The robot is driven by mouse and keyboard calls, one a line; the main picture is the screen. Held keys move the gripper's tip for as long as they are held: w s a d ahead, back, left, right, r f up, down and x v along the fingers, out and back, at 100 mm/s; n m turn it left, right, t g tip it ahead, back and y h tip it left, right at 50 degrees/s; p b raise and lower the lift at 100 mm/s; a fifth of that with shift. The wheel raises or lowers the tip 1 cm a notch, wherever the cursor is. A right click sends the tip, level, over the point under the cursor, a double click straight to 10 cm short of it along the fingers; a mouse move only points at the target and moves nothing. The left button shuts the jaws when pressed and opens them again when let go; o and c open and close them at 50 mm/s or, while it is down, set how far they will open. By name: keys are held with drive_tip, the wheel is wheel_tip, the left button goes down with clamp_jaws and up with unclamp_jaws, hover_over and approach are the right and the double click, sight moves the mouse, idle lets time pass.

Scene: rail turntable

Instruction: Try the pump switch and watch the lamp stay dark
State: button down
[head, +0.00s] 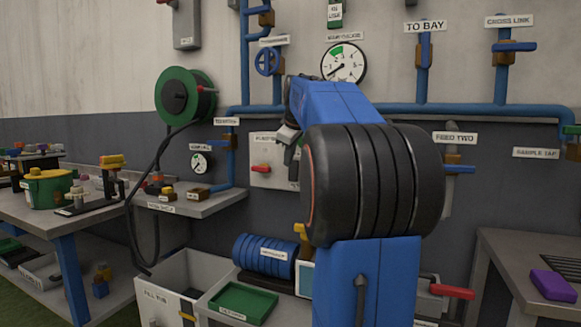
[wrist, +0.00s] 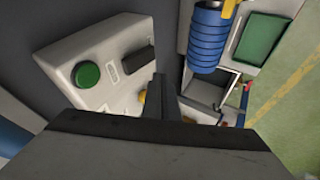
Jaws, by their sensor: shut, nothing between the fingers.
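The white pump panel (head: 262,180) is on the wall left of my arm; its label is partly hidden. A red lever (head: 260,168) shows at its left side. In the wrist view a pale box (wrist: 108,55), which looks like this panel, carries a round dull green piece (wrist: 87,75) with no visible glow and a dark block-like switch (wrist: 138,61). I cannot tell whether the green piece is the lamp. My gripper (head: 290,147) is shut and empty in front of the panel. In the wrist view its fingers (wrist: 165,92) are close to the box; contact cannot be told.
A side shelf (head: 195,207) and a cluttered bench (head: 30,212) stand left. Below are a blue coil (head: 262,257), a green tray (head: 243,302) and a white bin (head: 160,285). Blue pipes (head: 390,110) cross the wall. A bench with a purple block (head: 553,285) stands right.

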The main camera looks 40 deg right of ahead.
drive_tip(key=v, duration=0.6)
drive_tip(key=shift+r, duration=0.3)
drive_tip(key=shift+s, duration=0.1)
drive_tip(key=shift+s+f+y, duration=0.2)
drive_tip(key=shift+f+y, duration=0.2)
drive_tip(key=shift+f, duration=0.2)
drive_tip(key=shift+f, duration=0.1)
